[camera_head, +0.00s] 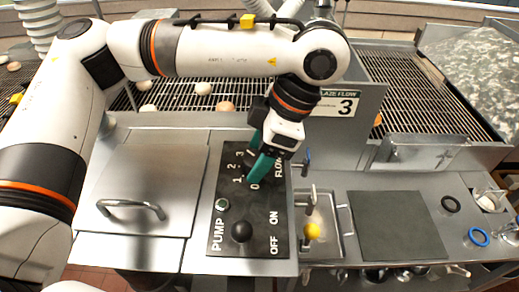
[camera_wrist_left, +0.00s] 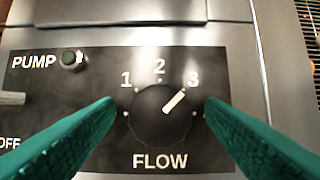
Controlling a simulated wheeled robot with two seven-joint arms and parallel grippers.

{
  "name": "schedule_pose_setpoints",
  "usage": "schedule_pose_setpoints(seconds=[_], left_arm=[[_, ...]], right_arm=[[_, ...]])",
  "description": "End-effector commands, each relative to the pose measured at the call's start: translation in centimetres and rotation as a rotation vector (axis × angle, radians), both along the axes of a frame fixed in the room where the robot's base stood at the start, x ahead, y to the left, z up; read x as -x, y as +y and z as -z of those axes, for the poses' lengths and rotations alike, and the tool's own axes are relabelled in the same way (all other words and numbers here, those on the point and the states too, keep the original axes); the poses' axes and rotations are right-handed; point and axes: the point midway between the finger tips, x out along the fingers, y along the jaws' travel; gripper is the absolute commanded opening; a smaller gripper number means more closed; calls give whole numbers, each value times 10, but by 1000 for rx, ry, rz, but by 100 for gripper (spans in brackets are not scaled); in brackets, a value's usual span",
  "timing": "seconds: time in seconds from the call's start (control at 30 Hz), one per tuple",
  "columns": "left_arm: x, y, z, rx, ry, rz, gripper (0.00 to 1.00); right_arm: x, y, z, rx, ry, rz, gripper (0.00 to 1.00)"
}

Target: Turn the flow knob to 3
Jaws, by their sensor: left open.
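The flow knob (camera_wrist_left: 158,122) is a round black dial with a white pointer line on the dark panel (camera_wrist_left: 50,88). Its pointer is tilted up and right, toward the 3 mark. Marks 1, 2 and 3 show around it, and FLOW is printed below. My left gripper (camera_head: 254,158) is over the panel with teal fingers. In the left wrist view the fingers (camera_wrist_left: 160,104) are spread on either side of the knob, with visible gaps. In the head view the gripper largely hides the knob. A sign (camera_head: 338,103) reads GLAZE FLOW 3. My right gripper is out of view.
The pump lever's black ball (camera_head: 241,232) and round pump indicator (camera_head: 222,204) are on the same panel. A metal lid with a handle (camera_head: 131,207) is at left. A yellow-knobbed tool (camera_head: 312,231), a dark mat (camera_head: 400,225) and a blue ring (camera_head: 478,237) are at right.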

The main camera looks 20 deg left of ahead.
Motion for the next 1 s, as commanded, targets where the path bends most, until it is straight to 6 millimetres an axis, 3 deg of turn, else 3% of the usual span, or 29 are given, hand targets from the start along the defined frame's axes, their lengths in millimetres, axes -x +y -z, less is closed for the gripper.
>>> schedule_pose_setpoints(seconds=[0.23, 0.5, 0.7, 1.0], left_arm=[[-3, -7, -17, -1, -6, -1, 64], [-9, -28, -71, -1, -7, -1, 64], [-12, -40, -101, -1, -3, -1, 64], [-13, -44, -111, 0, 0, 0, 64]], right_arm=[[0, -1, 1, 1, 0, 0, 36], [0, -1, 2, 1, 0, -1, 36], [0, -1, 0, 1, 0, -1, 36], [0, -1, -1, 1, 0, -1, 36]])
